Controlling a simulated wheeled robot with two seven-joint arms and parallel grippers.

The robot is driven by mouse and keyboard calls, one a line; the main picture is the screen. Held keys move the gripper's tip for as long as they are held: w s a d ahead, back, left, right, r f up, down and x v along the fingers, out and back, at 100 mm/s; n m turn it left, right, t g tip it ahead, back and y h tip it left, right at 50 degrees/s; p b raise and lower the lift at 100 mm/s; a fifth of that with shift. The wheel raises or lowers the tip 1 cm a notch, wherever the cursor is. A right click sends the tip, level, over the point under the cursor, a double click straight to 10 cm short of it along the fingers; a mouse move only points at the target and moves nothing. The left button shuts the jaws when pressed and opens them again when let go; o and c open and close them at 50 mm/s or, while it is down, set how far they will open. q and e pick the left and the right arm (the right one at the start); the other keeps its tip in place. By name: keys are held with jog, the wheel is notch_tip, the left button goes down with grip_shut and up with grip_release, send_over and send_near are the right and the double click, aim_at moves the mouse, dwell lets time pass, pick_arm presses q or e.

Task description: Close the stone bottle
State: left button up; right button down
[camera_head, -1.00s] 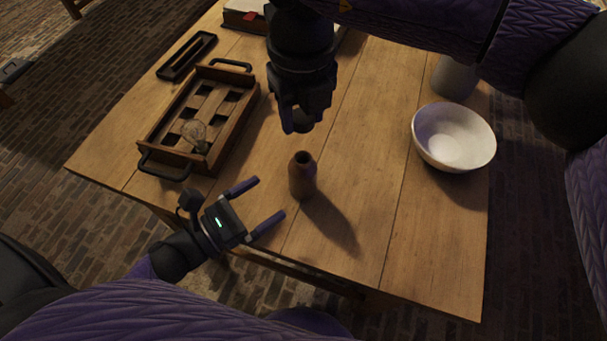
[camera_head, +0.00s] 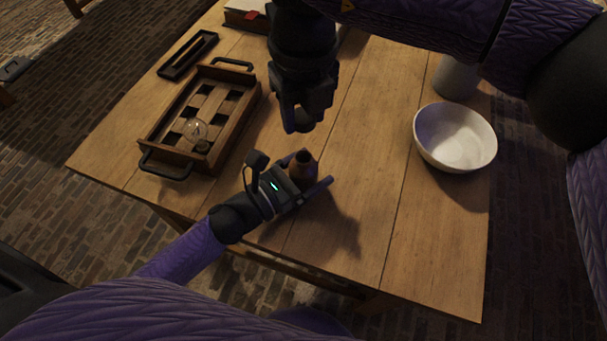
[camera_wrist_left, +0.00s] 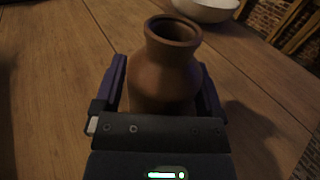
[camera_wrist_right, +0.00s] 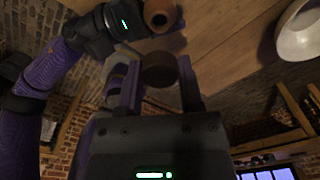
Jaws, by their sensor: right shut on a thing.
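The brown stone bottle (camera_head: 303,169) stands upright and uncapped on the wooden table, its dark mouth facing up. My left gripper (camera_head: 314,168) is open around its body, one finger on each side; in the left wrist view the fingers lie close beside the bottle (camera_wrist_left: 164,75). Whether they touch it is unclear. My right gripper (camera_head: 299,124) points down above and behind the bottle. It is shut on a round brown stopper (camera_wrist_right: 160,69), seen between its fingers in the right wrist view. The bottle's mouth (camera_wrist_right: 159,19) also shows there, apart from the stopper.
A white bowl (camera_head: 455,137) and a grey cup (camera_head: 456,78) stand at the right. Table around the bottle's right is clear.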

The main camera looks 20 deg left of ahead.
pick_arm(q)
grip_shut()
pick_arm(e)
send_over(303, 168)
jog(key=w, duration=0.1)
jog(key=shift+w+a+f, duration=0.1)
jog(key=shift+f, duration=1.15)
jog(key=shift+w+a+f, duration=0.1)
jog(key=shift+f, duration=1.15)
jog(key=shift+f, duration=0.9)
jog(key=shift+f, duration=0.55)
jog(key=shift+c, duration=0.8)
grip_release()
